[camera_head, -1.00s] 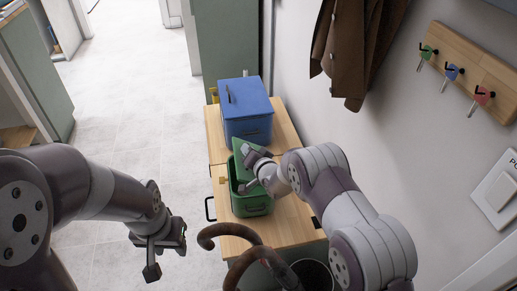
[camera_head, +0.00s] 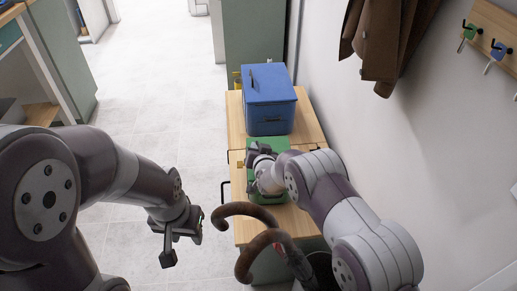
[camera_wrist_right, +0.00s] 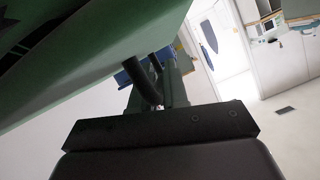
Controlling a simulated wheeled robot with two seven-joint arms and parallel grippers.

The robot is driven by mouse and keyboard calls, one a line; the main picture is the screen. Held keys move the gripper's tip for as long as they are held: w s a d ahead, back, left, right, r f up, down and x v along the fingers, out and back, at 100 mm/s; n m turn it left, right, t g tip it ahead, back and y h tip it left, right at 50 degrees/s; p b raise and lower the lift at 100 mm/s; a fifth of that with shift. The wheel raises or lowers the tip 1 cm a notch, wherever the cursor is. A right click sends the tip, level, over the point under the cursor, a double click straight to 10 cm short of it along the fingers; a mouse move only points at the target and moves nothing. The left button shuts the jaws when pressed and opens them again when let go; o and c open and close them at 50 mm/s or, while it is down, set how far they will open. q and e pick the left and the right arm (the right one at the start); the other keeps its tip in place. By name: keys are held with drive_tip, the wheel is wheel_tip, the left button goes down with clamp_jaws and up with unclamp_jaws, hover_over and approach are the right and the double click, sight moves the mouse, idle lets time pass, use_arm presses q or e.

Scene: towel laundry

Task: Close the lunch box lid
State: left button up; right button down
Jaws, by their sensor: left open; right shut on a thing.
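The green lunch box (camera_head: 255,190) stands on the wooden cabinet top, in front of a blue box. Its green lid (camera_head: 284,143) is lowered over the box; my right arm hides much of it, so I cannot tell if it is fully shut. My right gripper (camera_head: 260,150) is at the lid and shut on it. In the right wrist view the green lid (camera_wrist_right: 110,45) fills the upper left, close against the dark fingers (camera_wrist_right: 155,85). My left gripper (camera_head: 182,237) is open and empty, left of the cabinet over the floor.
The blue box (camera_head: 270,100) stands behind on the wooden cabinet top (camera_head: 303,128). Brown curved handles (camera_head: 250,215) rise in front of the cabinet. A brown coat (camera_head: 385,45) hangs on the right wall. The floor (camera_head: 170,95) at left is clear.

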drive_tip(key=shift+f, duration=0.15)
drive_tip(key=c, duration=1.2)
unclamp_jaws()
drive_tip(key=shift+s, duration=0.1)
drive_tip(key=p+v, duration=0.3)
drive_tip(key=v, duration=0.9)
drive_tip(key=shift+s+r, duration=0.25)
